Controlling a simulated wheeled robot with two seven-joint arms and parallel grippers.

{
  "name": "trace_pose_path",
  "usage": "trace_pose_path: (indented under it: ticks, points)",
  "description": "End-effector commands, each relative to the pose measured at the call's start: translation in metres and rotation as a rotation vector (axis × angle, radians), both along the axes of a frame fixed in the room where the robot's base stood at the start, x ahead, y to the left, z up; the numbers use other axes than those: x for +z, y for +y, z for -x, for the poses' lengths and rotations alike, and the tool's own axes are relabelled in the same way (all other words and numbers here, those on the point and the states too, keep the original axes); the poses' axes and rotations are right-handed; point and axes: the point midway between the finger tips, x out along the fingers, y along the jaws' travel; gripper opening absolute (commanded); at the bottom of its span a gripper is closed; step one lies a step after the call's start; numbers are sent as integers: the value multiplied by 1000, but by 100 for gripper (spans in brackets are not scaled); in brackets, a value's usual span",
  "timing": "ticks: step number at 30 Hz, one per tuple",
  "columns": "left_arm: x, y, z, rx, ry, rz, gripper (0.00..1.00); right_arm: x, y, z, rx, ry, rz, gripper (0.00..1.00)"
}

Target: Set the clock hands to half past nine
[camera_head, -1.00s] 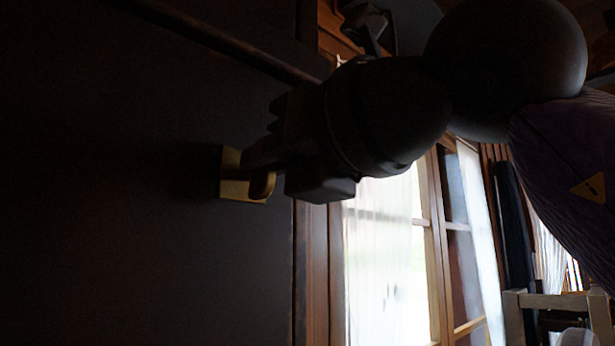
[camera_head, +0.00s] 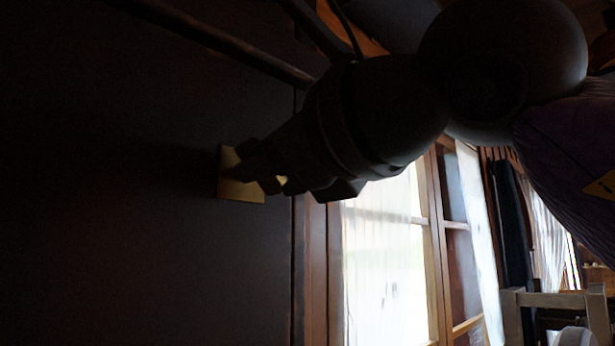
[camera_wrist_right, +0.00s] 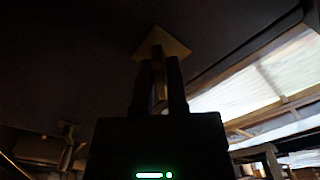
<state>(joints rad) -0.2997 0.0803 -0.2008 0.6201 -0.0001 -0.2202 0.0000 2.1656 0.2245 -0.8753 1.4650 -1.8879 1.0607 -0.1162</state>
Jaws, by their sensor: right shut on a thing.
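No clock face or clock hands can be made out. A square brass plate (camera_head: 240,190) is fixed on a large dark upright panel (camera_head: 130,240) at the left of the head view. A small brass part (camera_head: 282,179) stands out from the plate. My right gripper (camera_head: 257,170) is shut on this brass part and hides most of it. In the right wrist view the plate (camera_wrist_right: 174,46) appears as a diamond beyond the fingertips, and the brass part (camera_wrist_right: 159,84) shows between the fingers. My left gripper is not in view.
The panel's right edge meets a brown wooden frame (camera_head: 318,250). A bright window with a pale curtain (camera_head: 375,255) stands to its right. A wooden chair-like frame (camera_head: 550,299) is at lower right. A dark rail (camera_head: 215,40) crosses above the plate.

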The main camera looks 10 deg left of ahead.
Motion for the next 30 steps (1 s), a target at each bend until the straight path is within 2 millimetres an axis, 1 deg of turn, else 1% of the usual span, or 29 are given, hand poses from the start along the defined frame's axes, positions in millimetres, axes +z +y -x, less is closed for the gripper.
trace_pose_path:
  ticks: [18, 30]
  points:
    - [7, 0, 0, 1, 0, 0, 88, -3, 1, 1, 1, -436, 343, 0]
    - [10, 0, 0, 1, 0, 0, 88, -4, 1, 1, 1, -605, 474, 0]
